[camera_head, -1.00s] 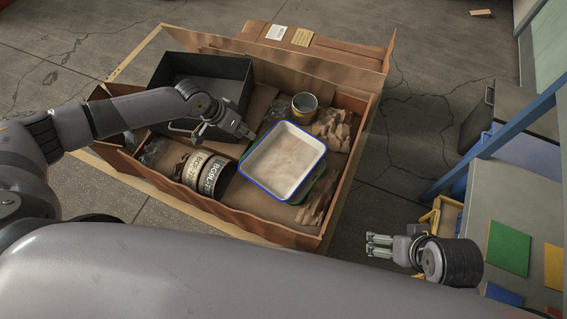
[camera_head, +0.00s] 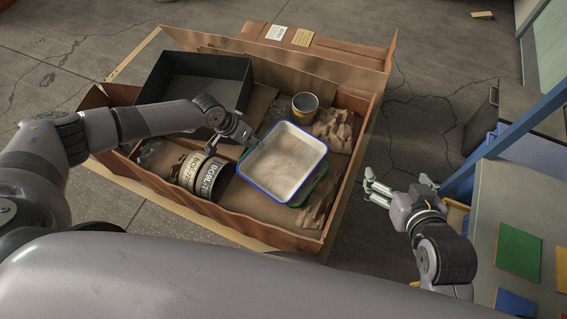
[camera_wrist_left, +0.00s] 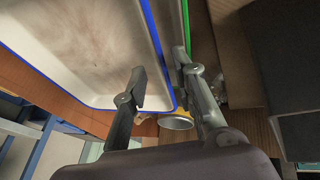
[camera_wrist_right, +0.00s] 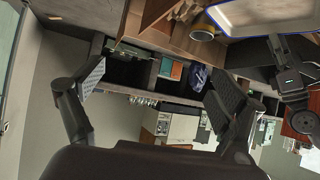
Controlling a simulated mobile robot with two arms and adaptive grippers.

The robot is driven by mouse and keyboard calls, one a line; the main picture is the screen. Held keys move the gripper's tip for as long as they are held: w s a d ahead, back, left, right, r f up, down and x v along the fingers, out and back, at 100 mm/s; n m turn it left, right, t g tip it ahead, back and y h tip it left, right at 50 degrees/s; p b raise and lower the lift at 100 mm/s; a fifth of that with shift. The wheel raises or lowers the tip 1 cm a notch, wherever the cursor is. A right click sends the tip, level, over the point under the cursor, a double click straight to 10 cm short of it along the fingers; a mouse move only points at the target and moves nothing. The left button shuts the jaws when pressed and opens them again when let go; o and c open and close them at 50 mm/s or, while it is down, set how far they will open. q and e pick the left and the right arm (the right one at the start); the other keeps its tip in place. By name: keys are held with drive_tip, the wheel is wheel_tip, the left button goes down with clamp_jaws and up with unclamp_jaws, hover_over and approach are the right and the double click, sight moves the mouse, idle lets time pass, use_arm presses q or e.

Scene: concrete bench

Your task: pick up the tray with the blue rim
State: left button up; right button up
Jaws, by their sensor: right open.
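The tray with the blue rim (camera_head: 287,160) is a white rectangular tray in the open wooden crate. It lies over a green-rimmed tray (camera_head: 316,188), of which only an edge shows. My left gripper (camera_head: 248,143) is at the blue-rimmed tray's left edge. In the left wrist view my left gripper (camera_wrist_left: 160,70) has its fingers apart, one over the tray's inside and one outside the blue rim (camera_wrist_left: 155,40). A green edge (camera_wrist_left: 185,22) shows beyond. My right gripper (camera_head: 370,186) is open and empty, right of the crate and apart from the tray.
The crate (camera_head: 335,220) also holds a black bin (camera_head: 235,68), a yellow-banded tin (camera_head: 305,105), dark labelled cylinders (camera_head: 205,175) and crumpled brown paper (camera_head: 333,130). A bench (camera_head: 490,215) with coloured squares and a blue post (camera_head: 500,140) stand at the right.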

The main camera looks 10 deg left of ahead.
use_arm(q)
drive_tip(key=shift+b+x, duration=0.35)
drive_tip(key=shift+x, duration=0.65)
use_arm(e)
drive_tip(key=w+r+t, duration=0.1)
drive_tip(key=r, duration=0.1)
drive_tip(key=w+a+r+t, duration=0.1)
drive_tip(key=shift+w+a+r+t+y, duration=0.15)
drive_tip(key=shift+w+r+t+y, duration=0.15)
drive_tip(key=shift+w+r+y, duration=0.1)
use_arm(q)
drive_tip(key=shift+c, duration=0.6)
clamp_jaws()
use_arm(e)
drive_tip(key=shift+f, duration=0.1)
use_arm(q)
drive_tip(key=shift+w, duration=0.1)
